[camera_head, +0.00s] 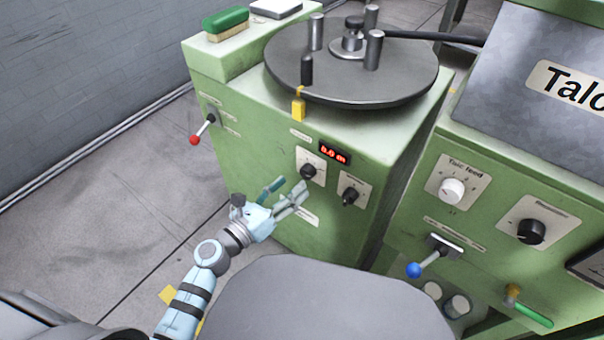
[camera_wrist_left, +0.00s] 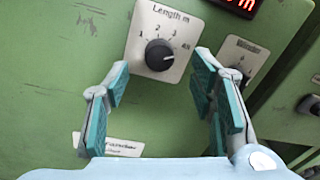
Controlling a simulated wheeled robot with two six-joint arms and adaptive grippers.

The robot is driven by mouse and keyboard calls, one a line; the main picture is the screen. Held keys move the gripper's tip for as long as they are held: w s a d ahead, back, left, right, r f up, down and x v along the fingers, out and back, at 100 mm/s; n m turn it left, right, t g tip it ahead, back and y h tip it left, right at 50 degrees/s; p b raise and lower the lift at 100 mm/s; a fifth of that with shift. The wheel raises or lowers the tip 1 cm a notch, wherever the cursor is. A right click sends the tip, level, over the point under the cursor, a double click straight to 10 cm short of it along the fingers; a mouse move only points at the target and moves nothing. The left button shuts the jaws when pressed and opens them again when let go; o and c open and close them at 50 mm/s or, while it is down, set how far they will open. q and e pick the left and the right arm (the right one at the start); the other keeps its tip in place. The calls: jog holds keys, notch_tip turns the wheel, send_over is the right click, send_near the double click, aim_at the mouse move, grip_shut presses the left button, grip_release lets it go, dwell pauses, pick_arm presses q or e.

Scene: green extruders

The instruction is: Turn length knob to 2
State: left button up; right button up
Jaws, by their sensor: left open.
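The length knob (camera_head: 308,170) is a black knob on a white plate on the front of the left green machine. In the left wrist view the length knob (camera_wrist_left: 159,56) sits under the label "Length m", with marks 1, 2, 3 and "All" around it. Its white pointer line points right, toward "All". My left gripper (camera_head: 288,190) is open and empty in front of the panel, just below the knob. In the left wrist view its teal-padded fingers (camera_wrist_left: 161,75) stand on either side of the knob's lower part, apart from it. My right gripper is not in view.
A red display (camera_head: 334,153) reads about 0.0 m above the knob. A second black knob (camera_head: 350,196) is close on the right. The right machine has a blue-tipped lever (camera_head: 414,270).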

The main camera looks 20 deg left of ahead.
aim_at(304, 174)
pick_arm(q)
jog(key=x, duration=0.5)
jog(key=shift+w+d, duration=0.1)
jog(key=shift+w, duration=0.15)
jog(key=shift+f, duration=0.1)
jog(key=c, duration=1.2)
jog(key=shift+o, duration=0.3)
